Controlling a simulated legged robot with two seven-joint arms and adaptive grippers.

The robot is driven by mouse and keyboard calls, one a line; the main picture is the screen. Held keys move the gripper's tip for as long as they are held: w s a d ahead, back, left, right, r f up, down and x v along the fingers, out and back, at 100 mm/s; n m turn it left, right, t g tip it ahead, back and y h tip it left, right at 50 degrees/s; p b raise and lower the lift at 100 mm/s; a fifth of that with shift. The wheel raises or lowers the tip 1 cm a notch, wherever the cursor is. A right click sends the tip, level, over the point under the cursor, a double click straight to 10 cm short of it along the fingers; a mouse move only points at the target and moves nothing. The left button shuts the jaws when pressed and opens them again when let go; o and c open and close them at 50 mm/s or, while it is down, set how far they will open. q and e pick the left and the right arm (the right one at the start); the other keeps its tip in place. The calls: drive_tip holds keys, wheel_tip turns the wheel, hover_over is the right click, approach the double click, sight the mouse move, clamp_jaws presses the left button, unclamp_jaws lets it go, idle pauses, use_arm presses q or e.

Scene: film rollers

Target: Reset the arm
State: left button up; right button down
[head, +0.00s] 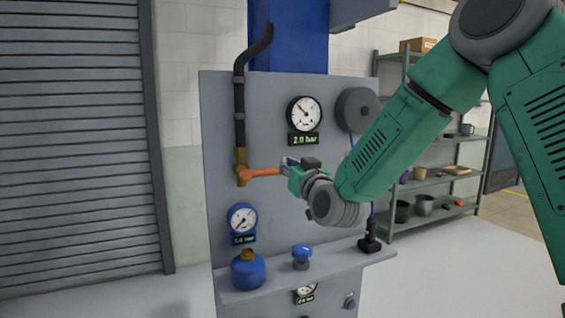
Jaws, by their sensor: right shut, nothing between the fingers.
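My right arm comes in from the right, and my right gripper (287,166) is in front of the grey panel (222,115). The gripper is shut, with its fingertips at the right end of an orange lever (262,172). Whether they touch the lever I cannot tell. The lever lies nearly level and joins a brass valve (240,165) at the foot of a black pipe (240,110). My left gripper is not in view.
Gauges (304,113) (242,217) are mounted on the panel, with a dark round reel (357,109) at upper right. A ledge (330,262) below carries a blue canister (248,271) and a blue knob (301,251). Shelves (440,175) stand behind at right. Floor at left is clear.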

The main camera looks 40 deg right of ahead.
drive_tip(key=shift+s, duration=0.15)
idle(0.4)
drive_tip(key=s+a+f+n+g+y, duration=0.1)
drive_tip(key=s+a+f+g, duration=0.25)
drive_tip(key=f, duration=0.75)
drive_tip(key=s+a+f+n+g+y, duration=0.1)
drive_tip(key=s+a+f+g+y, duration=0.2)
drive_tip(key=f, duration=0.9)
drive_tip(key=s+a+f+n+g, duration=0.1)
drive_tip(key=s+a+f+g, duration=0.3)
drive_tip(key=f, duration=0.7)
drive_tip(key=s+a+f+g, duration=0.2)
drive_tip(key=s+f, duration=0.3)
drive_tip(key=s, duration=0.4)
drive_tip(key=s+a+f+g, duration=0.1)
drive_tip(key=s+f+g, duration=0.2)
drive_tip(key=s, duration=0.7)
drive_tip(key=s+a+f+n+g, duration=0.1)
drive_tip(key=s+a+f+g, duration=0.1)
drive_tip(key=s+f, duration=0.5)
drive_tip(key=shift+s+a+f+g+y, duration=0.35)
drive_tip(key=shift+s+g+y, duration=0.1)
drive_tip(key=shift+s, duration=0.8)
